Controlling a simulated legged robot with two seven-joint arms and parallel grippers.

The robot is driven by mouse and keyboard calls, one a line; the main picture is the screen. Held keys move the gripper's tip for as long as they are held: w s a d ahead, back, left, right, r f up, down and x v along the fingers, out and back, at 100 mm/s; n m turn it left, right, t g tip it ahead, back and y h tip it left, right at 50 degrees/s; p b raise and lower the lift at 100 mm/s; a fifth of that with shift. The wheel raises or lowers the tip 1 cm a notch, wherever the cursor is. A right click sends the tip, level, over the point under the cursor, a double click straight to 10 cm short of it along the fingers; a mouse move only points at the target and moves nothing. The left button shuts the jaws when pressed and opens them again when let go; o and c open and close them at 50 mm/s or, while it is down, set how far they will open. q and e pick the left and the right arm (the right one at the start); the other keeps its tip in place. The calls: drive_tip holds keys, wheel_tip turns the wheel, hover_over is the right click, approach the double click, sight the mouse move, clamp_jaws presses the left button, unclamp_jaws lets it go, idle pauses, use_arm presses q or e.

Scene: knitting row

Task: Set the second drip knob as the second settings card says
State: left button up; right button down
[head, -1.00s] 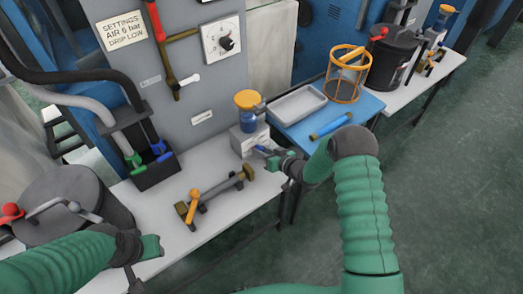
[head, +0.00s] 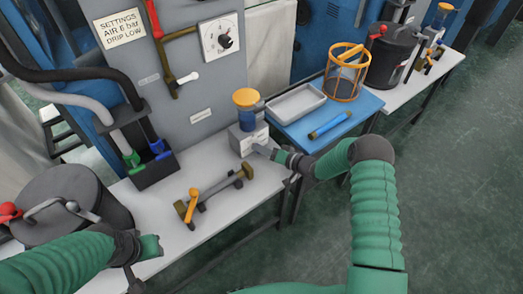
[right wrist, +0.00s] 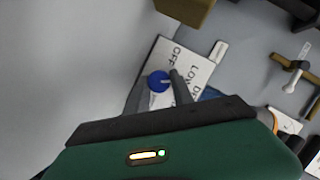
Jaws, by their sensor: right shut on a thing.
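A blue knob (right wrist: 159,82) with a pale mark sits by a white plate (right wrist: 193,64) reading OFF and LOW in the right wrist view. The mark seems to point toward LOW, but small detail is unclear. My right gripper (right wrist: 156,92) is shut on the knob. In the head view my right gripper (head: 262,149) is at the front of a white box (head: 243,141) under a yellow-capped blue oiler (head: 247,110); the knob is hidden there. The settings card (head: 121,29) reads AIR 6 bar, DRIP LOW. My left gripper (head: 150,246) is low at left, its jaws unclear.
A brass fitting (head: 220,190) with an orange lever lies on the white bench. A dark lidded pot (head: 75,190) stands at left.

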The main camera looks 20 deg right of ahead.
drive_tip(key=shift+s+d+f, duration=0.1)
drive_tip(key=shift+s+f, duration=0.05)
drive_tip(key=shift+f, duration=0.2)
drive_tip(key=c, duration=1.2)
unclamp_jaws()
drive_tip(key=shift+c, duration=0.2)
drive_tip(key=shift+o, duration=0.7)
drive_tip(key=shift+r, duration=0.15)
drive_tip(key=shift+r, duration=0.1)
drive_tip(key=p+v, duration=0.2)
drive_tip(key=v, duration=1.4)
drive_tip(key=shift+s+d, duration=0.25)
drive_tip(key=shift+d, duration=0.05)
